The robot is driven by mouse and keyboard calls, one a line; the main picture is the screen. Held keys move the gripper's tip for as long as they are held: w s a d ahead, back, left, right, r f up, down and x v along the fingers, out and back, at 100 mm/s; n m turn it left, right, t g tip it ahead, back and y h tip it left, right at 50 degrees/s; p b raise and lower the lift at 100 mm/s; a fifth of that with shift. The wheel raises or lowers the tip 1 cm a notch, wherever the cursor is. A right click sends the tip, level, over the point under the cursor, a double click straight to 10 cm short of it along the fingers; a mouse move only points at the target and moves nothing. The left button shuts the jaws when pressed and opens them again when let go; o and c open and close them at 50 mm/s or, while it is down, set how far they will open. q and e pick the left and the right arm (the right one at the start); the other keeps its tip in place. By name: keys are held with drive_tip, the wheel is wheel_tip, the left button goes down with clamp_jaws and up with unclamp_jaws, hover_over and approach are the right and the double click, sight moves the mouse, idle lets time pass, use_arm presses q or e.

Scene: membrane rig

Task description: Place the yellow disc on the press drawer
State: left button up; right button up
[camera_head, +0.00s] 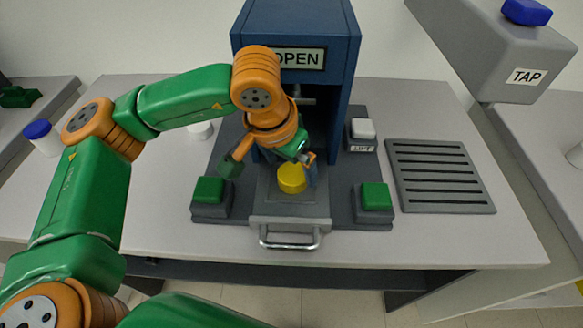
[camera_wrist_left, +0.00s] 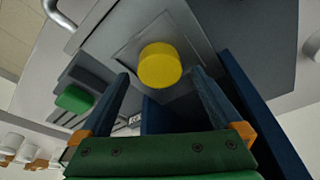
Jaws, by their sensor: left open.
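The yellow disc (camera_head: 291,178) lies flat on the pulled-out grey press drawer (camera_head: 287,212), in front of the blue press opening. In the left wrist view, the disc (camera_wrist_left: 159,66) rests on the drawer's plate (camera_wrist_left: 130,42), just beyond the fingertips. My left gripper (camera_head: 305,163) is open and empty, close to the disc at the press mouth. In the left wrist view, its two blue fingers (camera_wrist_left: 160,76) stand apart with the disc showing between their tips. I cannot tell whether a finger touches the disc. My right gripper is not in view.
The blue press (camera_head: 297,20) with an "OPEN" sign stands behind the gripper. Green buttons (camera_head: 208,190) (camera_head: 375,196) flank the drawer, and a white button (camera_head: 363,128) sits right of the press. A slotted grey rack (camera_head: 440,175) lies to the right. The metal handle (camera_head: 290,240) is at the front.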

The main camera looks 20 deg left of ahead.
sight(281, 194)
use_arm(q)
drive_tip(key=d+v, duration=0.1)
drive_tip(key=v, duration=0.9)
drive_tip(key=shift+a, duration=0.45)
drive_tip(key=shift+s, duration=0.1)
